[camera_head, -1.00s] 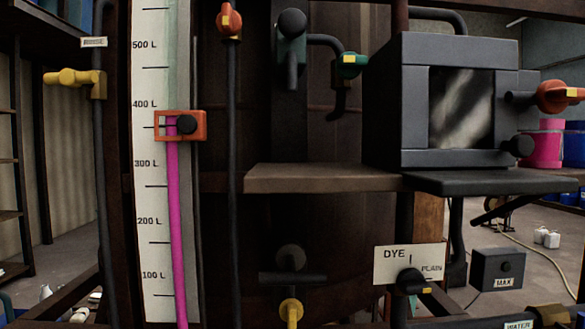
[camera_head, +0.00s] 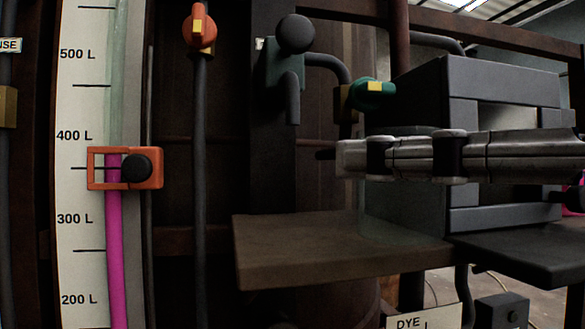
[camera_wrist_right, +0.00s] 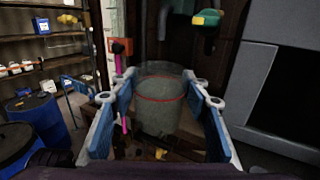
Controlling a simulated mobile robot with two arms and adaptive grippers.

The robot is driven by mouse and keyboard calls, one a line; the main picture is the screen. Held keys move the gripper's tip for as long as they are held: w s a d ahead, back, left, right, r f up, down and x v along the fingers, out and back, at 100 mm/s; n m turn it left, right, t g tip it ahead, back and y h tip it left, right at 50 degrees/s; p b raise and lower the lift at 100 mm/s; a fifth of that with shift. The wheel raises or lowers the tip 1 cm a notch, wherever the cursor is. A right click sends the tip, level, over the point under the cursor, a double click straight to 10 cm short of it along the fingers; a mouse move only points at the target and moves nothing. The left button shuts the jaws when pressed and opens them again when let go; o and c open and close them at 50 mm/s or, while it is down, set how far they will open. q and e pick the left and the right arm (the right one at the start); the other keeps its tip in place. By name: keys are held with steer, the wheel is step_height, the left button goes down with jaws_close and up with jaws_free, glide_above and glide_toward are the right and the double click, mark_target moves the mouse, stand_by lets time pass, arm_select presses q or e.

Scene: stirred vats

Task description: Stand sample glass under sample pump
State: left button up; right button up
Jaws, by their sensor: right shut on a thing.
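The sample pump (camera_head: 285,65) has a dark ball knob and a downward spout; it is mounted above a brown shelf (camera_head: 330,255). My right gripper (camera_head: 345,157) reaches in from the right, above the shelf and to the right of the spout. In the right wrist view the sample glass (camera_wrist_right: 160,110), clear with a red line around it, sits between the blue-padded fingers of my right gripper (camera_wrist_right: 160,108), which is shut on it. I cannot make out the glass clearly in the head view. My left gripper is not in view.
A green-handled valve (camera_head: 372,93) is just above my right gripper. A grey box (camera_head: 420,95) with an opening stands behind the right arm, with a dark ledge (camera_head: 525,250) in front. The gauge (camera_head: 82,190) with its orange marker (camera_head: 150,168) is at left. The shelf top looks clear.

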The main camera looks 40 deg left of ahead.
steer(key=p+x, duration=0.1)
steer(key=x, duration=0.4)
steer(key=shift+r, duration=0.2)
steer(key=p+x, duration=0.1)
steer(key=x, duration=0.1)
steer(key=shift+w+a+f, duration=0.1)
steer(key=shift+a+f, duration=0.05)
steer(key=shift+a, duration=0.4)
steer(key=shift+w+a+p, duration=0.1)
steer(key=shift+a+p, duration=0.25)
steer(key=p+x, duration=0.2)
steer(key=x, duration=0.1)
steer(key=shift+w+a+f, duration=0.15)
steer(key=shift+a+f, duration=0.05)
steer(key=shift+f, duration=0.2)
steer(key=shift+a+f, duration=0.15)
steer(key=shift+f, duration=0.25)
steer(key=shift+d, duration=0.4)
steer(key=shift+f, duration=0.2)
steer(key=o, duration=1.4)
steer(key=shift+a, duration=0.2)
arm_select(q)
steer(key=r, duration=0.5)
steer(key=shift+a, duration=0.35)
arm_select(e)
steer(key=shift+d, duration=0.1)
